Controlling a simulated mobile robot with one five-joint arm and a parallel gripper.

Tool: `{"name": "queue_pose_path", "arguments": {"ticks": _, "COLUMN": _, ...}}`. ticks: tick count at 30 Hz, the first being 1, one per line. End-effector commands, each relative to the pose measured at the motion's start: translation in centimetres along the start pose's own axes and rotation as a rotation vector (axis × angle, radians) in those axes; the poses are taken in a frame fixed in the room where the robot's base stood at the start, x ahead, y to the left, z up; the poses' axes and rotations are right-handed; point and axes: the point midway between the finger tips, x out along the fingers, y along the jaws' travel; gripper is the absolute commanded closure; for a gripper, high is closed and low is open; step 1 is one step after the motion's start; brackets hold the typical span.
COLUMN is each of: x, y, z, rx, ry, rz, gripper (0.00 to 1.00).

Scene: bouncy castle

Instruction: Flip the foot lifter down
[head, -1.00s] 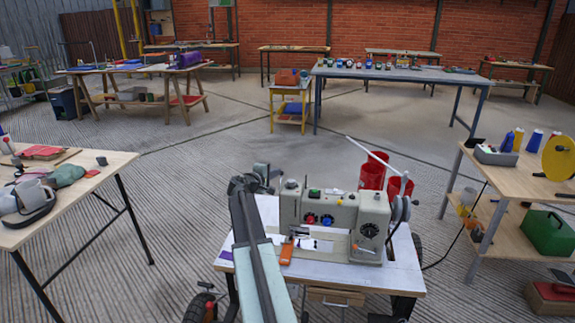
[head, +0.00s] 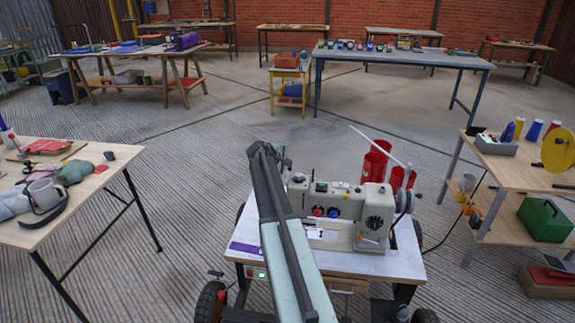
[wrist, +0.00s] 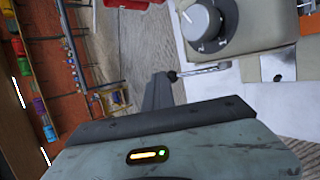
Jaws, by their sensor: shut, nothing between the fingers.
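The grey-beige sewing machine (head: 340,210) stands on its white-topped table (head: 400,262). My arm crosses in front of its left end in the head view and hides that part. In the wrist view a grey machine part with a round dial (wrist: 201,20) is at the top. Below the dial a thin silver lever with a black knob, likely the foot lifter (wrist: 205,68), sticks out to the left. My gripper (wrist: 161,88) is shut and empty. Its tip appears close to the knob; I cannot tell whether they touch.
Red containers (head: 375,163) stand behind the machine, near a thin white rod. A cluttered wooden table (head: 95,155) is at left. A workbench with spools (head: 525,165) is at right.

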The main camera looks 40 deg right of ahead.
Motion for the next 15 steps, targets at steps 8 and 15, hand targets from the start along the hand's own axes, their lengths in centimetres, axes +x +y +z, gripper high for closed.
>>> {"name": "queue_pose_path", "arguments": {"ticks": 8, "x": -0.48, "y": -0.4, "z": -1.09, "rx": 0.0, "ry": 0.015, "rz": -0.004, "gripper": 1.0}}
{"name": "queue_pose_path", "arguments": {"ticks": 15, "x": -1.11, "y": -0.2, "z": -1.15, "rx": -0.002, "ry": 0.015, "rz": -0.004, "gripper": 1.0}}
